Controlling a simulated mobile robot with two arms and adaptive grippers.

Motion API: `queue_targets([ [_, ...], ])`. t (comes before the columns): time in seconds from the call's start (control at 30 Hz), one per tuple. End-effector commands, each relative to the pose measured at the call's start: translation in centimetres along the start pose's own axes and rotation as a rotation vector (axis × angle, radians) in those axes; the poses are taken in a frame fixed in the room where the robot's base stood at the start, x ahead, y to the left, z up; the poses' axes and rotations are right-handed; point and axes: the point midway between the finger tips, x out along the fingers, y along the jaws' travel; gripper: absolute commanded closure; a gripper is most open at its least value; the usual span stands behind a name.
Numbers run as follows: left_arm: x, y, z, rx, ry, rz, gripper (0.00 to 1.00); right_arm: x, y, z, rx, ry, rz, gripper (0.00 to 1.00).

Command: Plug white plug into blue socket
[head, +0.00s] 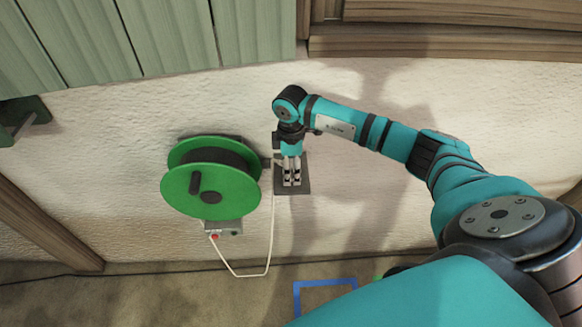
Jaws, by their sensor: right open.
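My right gripper (291,181) points down in front of a dark grey plate (305,184) on the white wall. Its fingers are open, and I see nothing clearly held between them. A thin white cable (250,275) hangs in a loop from below a green reel (190,191) and rises to the left side of the gripper. I cannot make out the white plug; the cable's upper end is small and partly hidden near the gripper. No blue socket can be told apart; the gripper covers much of the plate. My left gripper is not in view.
A small grey box (224,227) with a red spot sits under the reel. Green shutter boards (150,35) and a wooden beam (440,42) are above. A blue square outline (325,284) marks the floor. The wall right of the plate is bare, behind my arm.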

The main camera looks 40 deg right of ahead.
Motion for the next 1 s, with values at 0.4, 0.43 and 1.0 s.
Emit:
queue_targets([
  [0.4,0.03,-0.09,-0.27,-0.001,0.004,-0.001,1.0,0.05,0.02,0.0,0.0,0.0,0.001,0.45],
  [0.43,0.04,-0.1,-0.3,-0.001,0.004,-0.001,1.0,0.04,0.02,0.0,0.0,0.0,0.001,0.49],
  [1.0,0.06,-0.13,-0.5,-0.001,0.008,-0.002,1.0,-0.06,0.05,0.0,0.0,0.001,0.001,0.9],
])
